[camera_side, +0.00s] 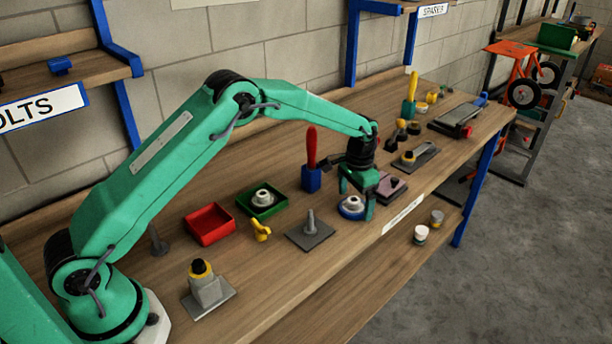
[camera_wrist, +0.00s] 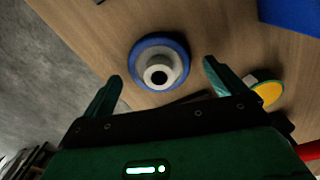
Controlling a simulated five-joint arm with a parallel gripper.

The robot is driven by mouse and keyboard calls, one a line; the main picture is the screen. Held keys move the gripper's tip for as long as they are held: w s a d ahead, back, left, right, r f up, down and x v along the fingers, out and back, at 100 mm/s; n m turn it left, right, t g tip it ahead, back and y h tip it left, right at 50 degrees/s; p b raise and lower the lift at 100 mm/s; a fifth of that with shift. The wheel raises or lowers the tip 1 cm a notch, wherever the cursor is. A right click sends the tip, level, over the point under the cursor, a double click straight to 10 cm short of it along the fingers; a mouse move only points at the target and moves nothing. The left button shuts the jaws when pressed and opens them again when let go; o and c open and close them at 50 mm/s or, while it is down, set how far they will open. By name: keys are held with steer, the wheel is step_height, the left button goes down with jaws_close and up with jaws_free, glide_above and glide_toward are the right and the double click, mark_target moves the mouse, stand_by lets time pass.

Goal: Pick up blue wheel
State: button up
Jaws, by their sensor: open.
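The blue wheel (camera_side: 351,207) is a blue disc with a pale grey hub, lying flat on the wooden bench near its front edge. It also shows in the wrist view (camera_wrist: 180,50), hub up with a dark centre hole. My gripper (camera_side: 359,203) points down at the wheel in the side view and partly hides it. In the wrist view my gripper (camera_wrist: 163,75) is open, with one green finger on each side of the wheel and a gap to it. The wheel lies slightly beyond the fingertips there. I cannot tell whether a finger touches it.
A red-handled tool in a blue block (camera_side: 311,178) stands behind the gripper. A pinkish block on a dark plate (camera_side: 392,188) is close on the right. A grey plate with an upright peg (camera_side: 310,232), a green tray (camera_side: 244,203) and a red tray (camera_side: 209,235) are left.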

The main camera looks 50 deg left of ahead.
steer(key=shift+f, duration=0.65)
steer(key=c, duration=1.1)
